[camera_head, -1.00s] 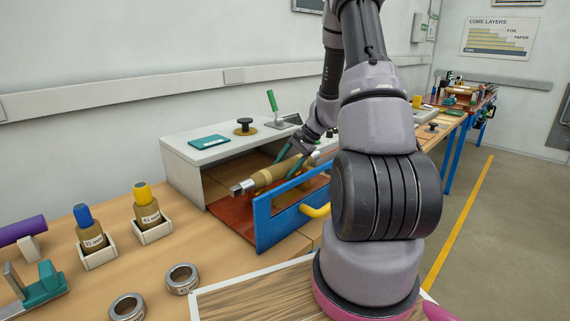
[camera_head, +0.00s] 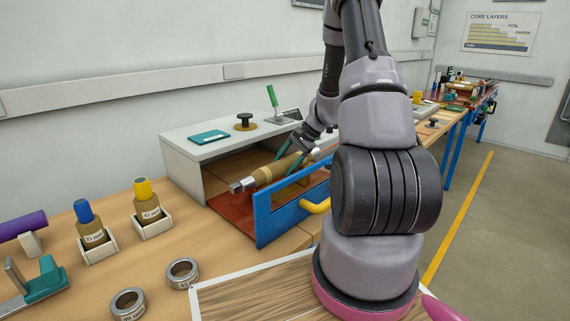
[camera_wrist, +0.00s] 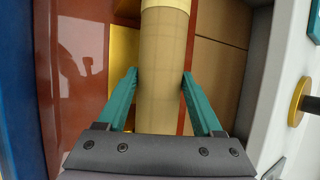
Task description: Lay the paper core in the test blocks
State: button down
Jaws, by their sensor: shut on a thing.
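The paper core (camera_head: 271,173) is a tan tube with a silver end, lying tilted over the open red-floored drawer (camera_head: 233,209). My gripper (camera_head: 290,160) has its teal fingers on either side of the core and is shut on it. In the wrist view the core (camera_wrist: 162,70) runs lengthwise between my gripper's fingertips (camera_wrist: 160,78). Whether the core touches the drawer floor is hard to tell. I cannot identify the test blocks with certainty; a small light block (camera_head: 31,243) stands under a purple roll at the far left.
The drawer has a blue front (camera_head: 288,211) with a yellow handle (camera_head: 316,206). The grey-white cabinet (camera_head: 183,170) encloses its back. Two bottles (camera_head: 88,222) (camera_head: 147,202) in holders, metal rings (camera_head: 182,273) and a teal tool (camera_head: 45,282) stand left. Bare bench lies between.

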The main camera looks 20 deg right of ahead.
jog(key=shift+f, duration=0.1)
grip_release()
jog(key=v, duration=1)
jog(key=shift+d+r, duration=0.2)
jog(key=shift+r, duration=0.15)
jog(key=s+a+r+n+h, duration=0.1)
jog(key=s+a+r, duration=0.2)
jog(key=a+r, duration=0.15)
jog(key=s+a+r+n+h, duration=0.1)
jog(key=s+a+r+n, duration=0.15)
jog(key=r, duration=0.35)
jog(key=s+a+r+n, duration=0.1)
jog(key=s+a+r, duration=0.25)
jog(key=r, duration=0.25)
jog(key=s+a+r+n+t+h, duration=0.1)
jog(key=s+a+r+n+t, duration=0.1)
jog(key=s+r, duration=0.2)
jog(key=s+a+r+n+t+h, duration=0.1)
jog(key=s+a+r+t, duration=0.1)
jog(key=s, duration=0.7)
jog(key=shift+a+r+n, duration=0.35)
jog(key=shift+a+r, duration=0.4)
jog(key=shift+r, duration=0.15)
